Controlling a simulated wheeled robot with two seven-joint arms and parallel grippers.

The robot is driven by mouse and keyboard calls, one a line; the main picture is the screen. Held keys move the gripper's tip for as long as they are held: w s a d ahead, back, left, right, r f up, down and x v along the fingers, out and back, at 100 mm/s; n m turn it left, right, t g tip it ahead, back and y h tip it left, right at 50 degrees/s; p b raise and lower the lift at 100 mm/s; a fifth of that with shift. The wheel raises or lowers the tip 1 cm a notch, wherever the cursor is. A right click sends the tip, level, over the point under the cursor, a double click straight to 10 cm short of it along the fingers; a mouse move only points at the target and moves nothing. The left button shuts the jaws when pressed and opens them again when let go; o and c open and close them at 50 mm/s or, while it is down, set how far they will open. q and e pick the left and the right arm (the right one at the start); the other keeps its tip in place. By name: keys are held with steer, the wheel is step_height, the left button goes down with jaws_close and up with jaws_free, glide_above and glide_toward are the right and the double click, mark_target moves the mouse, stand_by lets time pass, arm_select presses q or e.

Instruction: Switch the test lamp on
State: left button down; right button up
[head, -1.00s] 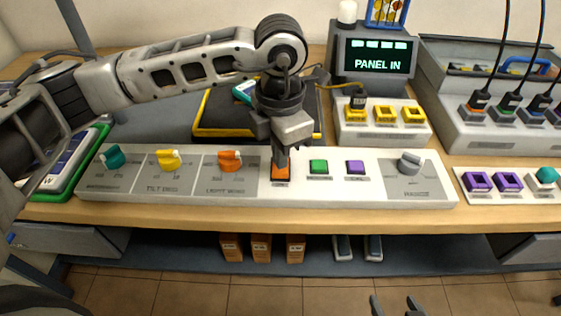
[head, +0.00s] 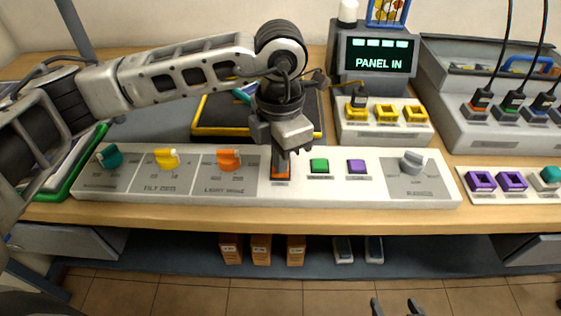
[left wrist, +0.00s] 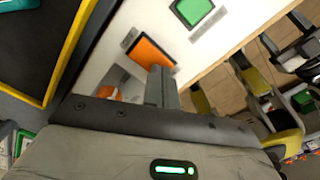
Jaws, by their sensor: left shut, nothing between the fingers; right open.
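A long white control panel (head: 330,192) lies along the front of the bench. An orange button (head: 288,171) sits in its middle; its label is too small to read. My left gripper (head: 279,168) is shut and empty, pointing down at this button and partly hiding it. In the left wrist view the closed fingertips (left wrist: 160,78) are at the edge of the orange button (left wrist: 151,54); whether they touch it I cannot tell. A white, lamp-like cylinder (head: 348,13) tops the display unit and looks unlit. My right gripper (head: 397,307) is open at the bottom edge.
A green button (head: 319,166) and a purple button (head: 357,166) sit right of the orange one. Teal, yellow and orange knobs (head: 228,160) are on the left, a grey knob (head: 412,162) on the right. The display (head: 378,56) reads "PANEL IN".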

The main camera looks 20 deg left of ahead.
arm_select(q)
steer(key=shift+f, duration=0.25)
steer(key=shift+r+p, duration=0.35)
steer(key=shift+r, duration=0.5)
steer(key=shift+r+p, duration=1.35)
steer(key=shift+r, duration=1.4)
